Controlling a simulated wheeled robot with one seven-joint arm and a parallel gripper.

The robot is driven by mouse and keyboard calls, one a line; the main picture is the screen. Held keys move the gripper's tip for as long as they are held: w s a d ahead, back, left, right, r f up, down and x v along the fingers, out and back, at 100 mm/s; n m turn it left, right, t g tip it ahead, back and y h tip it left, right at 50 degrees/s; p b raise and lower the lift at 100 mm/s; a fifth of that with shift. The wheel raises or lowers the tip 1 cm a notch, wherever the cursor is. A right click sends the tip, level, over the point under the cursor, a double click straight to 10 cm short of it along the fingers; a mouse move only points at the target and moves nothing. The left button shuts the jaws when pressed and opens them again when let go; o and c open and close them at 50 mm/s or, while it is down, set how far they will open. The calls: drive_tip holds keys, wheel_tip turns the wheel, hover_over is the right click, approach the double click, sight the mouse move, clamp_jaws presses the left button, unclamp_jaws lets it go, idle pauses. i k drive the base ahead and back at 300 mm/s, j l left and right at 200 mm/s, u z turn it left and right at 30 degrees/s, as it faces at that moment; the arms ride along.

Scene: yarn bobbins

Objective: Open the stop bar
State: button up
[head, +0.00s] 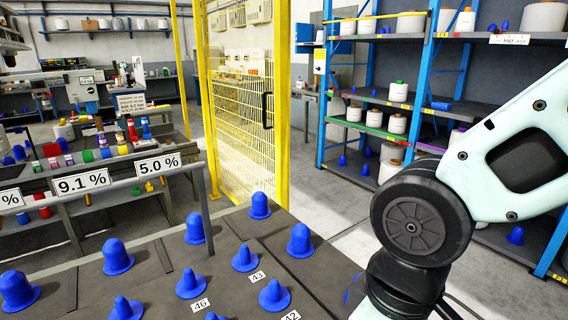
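No part in the head view can be told for certain as the stop bar. A grey horizontal rail (110,187) carrying percent labels runs along the back left of the near table (215,268), with an upright post at its right end; I cannot tell if this is the bar. My gripper is out of view. Only my arm's white link and black joint show at the right, to the right of the near table.
Blue cone-shaped pegs (117,257) stand on the near table, some beside number tags. A yellow mesh fence (240,125) with a black handle (266,110) stands behind it. Blue shelving (420,80) holds yarn bobbins (397,124) at the right. Grey floor (345,232) between is clear.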

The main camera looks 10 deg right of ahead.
sight(428, 12)
drive_tip(key=i+l+z, duration=0.15)
drive_tip(key=l+z, duration=0.3)
drive_tip(key=i+l+z, duration=0.15)
drive_tip(key=z, duration=0.3)
drive_tip(key=i+l+z, duration=0.2)
drive_tip(key=i+z, duration=0.2)
drive_tip(key=i+l+z, duration=0.1)
drive_tip(key=z, duration=0.35)
drive_tip(key=i+l+z, duration=0.1)
drive_tip(key=i+z, duration=0.2)
drive_tip(key=i, duration=0.8)
drive_tip(key=i+j+u, duration=0.15)
drive_tip(key=i+u, duration=0.8)
drive_tip(key=i+l+u, duration=0.25)
drive_tip(key=i+u, duration=0.25)
drive_tip(key=i+j+u, duration=0.15)
drive_tip(key=i+u, duration=0.2)
drive_tip(key=i, duration=0.45)
drive_tip(key=i+l+u, duration=0.1)
drive_tip(key=i+u, duration=0.25)
drive_tip(key=i, duration=0.45)
drive_tip(key=i+z, duration=0.1)
drive_tip(key=i, duration=0.7)
drive_tip(key=i+j, duration=0.2)
drive_tip(key=i, duration=0.6)
drive_tip(key=l+z, duration=0.05)
